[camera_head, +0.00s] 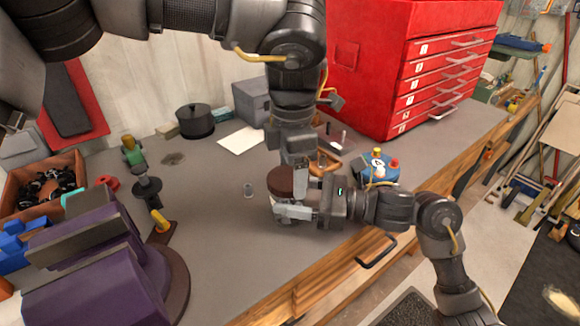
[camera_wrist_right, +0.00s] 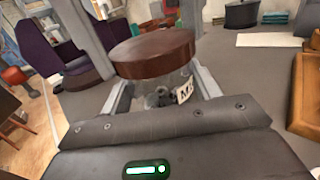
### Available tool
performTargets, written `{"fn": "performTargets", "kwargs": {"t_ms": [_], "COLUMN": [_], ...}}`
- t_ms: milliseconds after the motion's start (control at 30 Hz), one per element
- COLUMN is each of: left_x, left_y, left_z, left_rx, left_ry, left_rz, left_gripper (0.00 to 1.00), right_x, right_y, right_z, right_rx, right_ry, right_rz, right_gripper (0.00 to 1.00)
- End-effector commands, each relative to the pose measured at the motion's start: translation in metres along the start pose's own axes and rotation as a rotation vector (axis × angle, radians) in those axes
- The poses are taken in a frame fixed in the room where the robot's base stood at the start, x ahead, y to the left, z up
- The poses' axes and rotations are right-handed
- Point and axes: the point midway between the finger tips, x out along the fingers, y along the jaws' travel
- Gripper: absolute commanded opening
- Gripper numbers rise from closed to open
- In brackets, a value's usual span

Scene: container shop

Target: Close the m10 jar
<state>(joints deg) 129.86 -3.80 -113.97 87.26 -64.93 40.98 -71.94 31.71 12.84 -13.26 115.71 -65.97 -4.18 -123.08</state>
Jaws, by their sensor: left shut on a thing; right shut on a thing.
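The m10 jar is a clear glass jar (camera_wrist_right: 165,88) with small dark parts inside and a white label partly reading "M". It stands upright near the table's front edge. A round brown lid (camera_head: 282,180) is on top of the jar; it also shows in the right wrist view (camera_wrist_right: 152,55). I cannot tell whether it is fully seated. My right gripper (camera_head: 290,211) comes from the right and is shut around the jar's glass body. My left gripper (camera_head: 293,177) points down from above, shut on the lid; its fingers partly hide the lid.
A blue round holder with coloured knobs (camera_head: 376,168) is to the right. A purple machine (camera_head: 100,260) fills the front left. A red drawer cabinet (camera_head: 400,70) stands behind. The table's middle left is clear.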

Motion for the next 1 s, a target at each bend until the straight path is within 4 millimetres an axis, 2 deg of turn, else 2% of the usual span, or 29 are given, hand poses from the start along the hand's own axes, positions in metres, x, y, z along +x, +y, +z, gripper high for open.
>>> {"fn": "performTargets", "kwargs": {"t_ms": [400,633,700,833,867,1000], "left_x": [-0.0004,-0.0003,0.0002,0.0012,0.0011,0.0013], "left_y": [-0.0066,-0.0066,-0.0062,-0.0070,-0.0070,-0.0070], "left_z": [-0.0053,-0.0093,-0.0099,-0.0084,-0.0083,-0.0084], "left_rx": [1.161,1.769,1.895,1.879,1.878,1.877], "left_ry": [0.003,0.008,0.009,0.000,0.000,0.000], "left_rz": [0.002,0.004,0.003,0.004,0.004,0.004], "left_gripper": [0.50,0.50,0.50,0.50,0.72,0.90], "right_x": [-0.0001,-0.0001,-0.0001,0.0001,0.0001,0.0001], "right_y": [0.0000,0.0000,0.0001,0.0003,0.0004,0.0004], "right_z": [-0.0010,-0.0010,-0.0011,-0.0011,-0.0010,-0.0009], "right_rx": [0.001,0.001,0.001,0.001,0.001,0.001], "right_ry": [0.002,0.003,0.003,0.003,0.002,0.002], "right_rz": [0.000,0.000,0.000,0.001,0.001,0.001], "right_gripper": [0.00,0.00,0.00,0.00,0.00,0.00]}}
